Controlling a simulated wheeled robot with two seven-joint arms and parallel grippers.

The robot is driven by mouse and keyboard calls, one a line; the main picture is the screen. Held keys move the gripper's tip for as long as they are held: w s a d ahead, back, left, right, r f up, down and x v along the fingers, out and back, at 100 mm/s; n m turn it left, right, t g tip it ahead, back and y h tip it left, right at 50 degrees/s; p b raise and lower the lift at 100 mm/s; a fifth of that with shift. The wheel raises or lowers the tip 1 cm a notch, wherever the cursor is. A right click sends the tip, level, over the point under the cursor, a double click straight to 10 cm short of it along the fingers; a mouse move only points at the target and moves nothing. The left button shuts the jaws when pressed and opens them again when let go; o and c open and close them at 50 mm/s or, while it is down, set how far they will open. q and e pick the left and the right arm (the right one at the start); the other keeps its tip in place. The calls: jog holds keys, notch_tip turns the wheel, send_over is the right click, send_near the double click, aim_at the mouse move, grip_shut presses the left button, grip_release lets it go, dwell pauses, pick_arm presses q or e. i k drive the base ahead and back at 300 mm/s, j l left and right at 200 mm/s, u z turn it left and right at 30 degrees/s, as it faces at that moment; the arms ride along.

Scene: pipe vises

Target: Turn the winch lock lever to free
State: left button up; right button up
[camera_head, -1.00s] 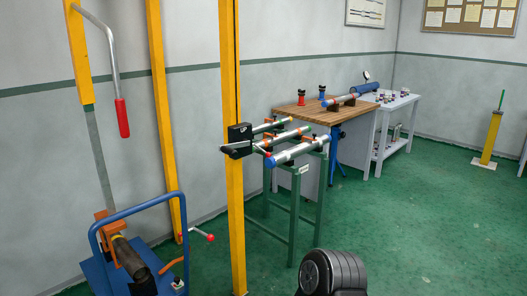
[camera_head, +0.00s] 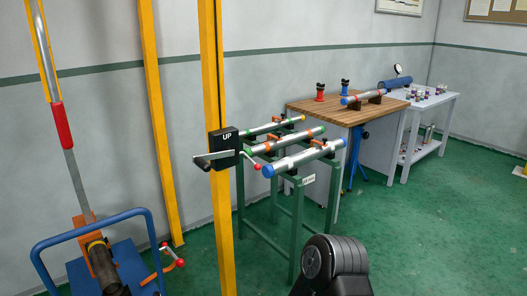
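A black box marked "UP" (camera_head: 226,143), apparently the winch, is fixed to a yellow post (camera_head: 211,60). A flat metal lever (camera_head: 214,156) sticks out to the left across the post from the box. A thin crank with a red knob (camera_head: 257,168) extends to the lower right of the box. I cannot tell for sure which of these is the lock lever. Neither of my grippers is in view, and nothing of mine touches the box.
A green rack (camera_head: 296,205) holding several pipes stands behind the post. A blue-railed cart (camera_head: 91,229) is at lower left, below a long handle with a red grip (camera_head: 62,126). A wooden-topped bench (camera_head: 330,109) stands farther back. Green floor is open at right.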

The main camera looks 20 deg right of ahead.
aim_at(257, 166)
jog(key=i+l+u, duration=0.1)
jog(key=l, duration=0.45)
jog(key=i+l, duration=0.2)
jog(key=l, duration=0.4)
jog(key=i+l+u, duration=0.15)
jog(key=l, duration=0.4)
jog(key=i+l, duration=0.15)
jog(key=l, duration=0.45)
jog(key=i+l+u, duration=0.15)
jog(key=l, duration=0.4)
jog(key=l+u, duration=0.1)
jog(key=l, duration=0.5)
